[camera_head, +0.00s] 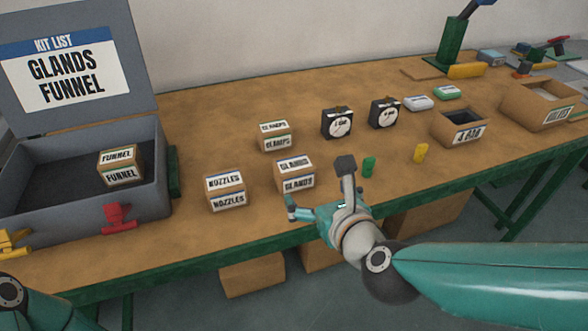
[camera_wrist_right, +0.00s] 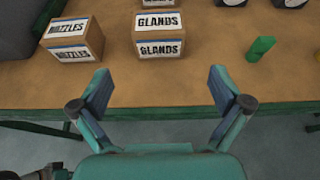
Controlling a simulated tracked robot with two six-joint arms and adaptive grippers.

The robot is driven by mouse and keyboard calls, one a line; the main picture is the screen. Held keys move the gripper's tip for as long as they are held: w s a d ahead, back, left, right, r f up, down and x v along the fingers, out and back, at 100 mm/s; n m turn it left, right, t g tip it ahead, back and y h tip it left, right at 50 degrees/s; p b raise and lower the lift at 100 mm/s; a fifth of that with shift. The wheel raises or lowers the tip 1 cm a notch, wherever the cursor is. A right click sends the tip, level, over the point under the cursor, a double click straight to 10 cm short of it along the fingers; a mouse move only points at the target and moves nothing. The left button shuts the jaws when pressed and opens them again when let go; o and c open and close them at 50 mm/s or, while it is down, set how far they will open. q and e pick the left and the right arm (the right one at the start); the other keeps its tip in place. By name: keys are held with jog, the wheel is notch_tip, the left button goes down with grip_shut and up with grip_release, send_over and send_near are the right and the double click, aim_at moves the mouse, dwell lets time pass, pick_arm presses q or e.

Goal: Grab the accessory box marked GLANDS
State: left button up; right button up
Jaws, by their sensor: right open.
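The GLANDS box (camera_head: 295,174) is a small brown carton with white labels, upright near the table's front edge. It also shows in the right wrist view (camera_wrist_right: 159,37), top centre. My right gripper (camera_head: 319,189) is just in front of and to the right of it in the head view. In the right wrist view its open, empty fingers (camera_wrist_right: 160,82) are spread, with the box ahead between their directions and a gap between. My left gripper is out of view; only part of that arm shows at the lower left.
A NOZZLES box (camera_head: 227,192) stands left of GLANDS; another labelled box (camera_head: 276,136) stands behind. Gauges and bins stand farther right.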

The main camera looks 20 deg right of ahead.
aim_at(293, 166)
jog(key=x, duration=0.8)
jog(key=shift+r+p+x, duration=0.2)
jog(key=shift+x, duration=1.15)
jog(key=shift+r+p+x, duration=0.15)
jog(key=shift+x, duration=1.25)
jog(key=shift+w+a+r, duration=0.1)
jog(key=shift+w+a, duration=0.05)
jog(key=c, duration=1.1)
jog(key=shift+c, duration=0.2)
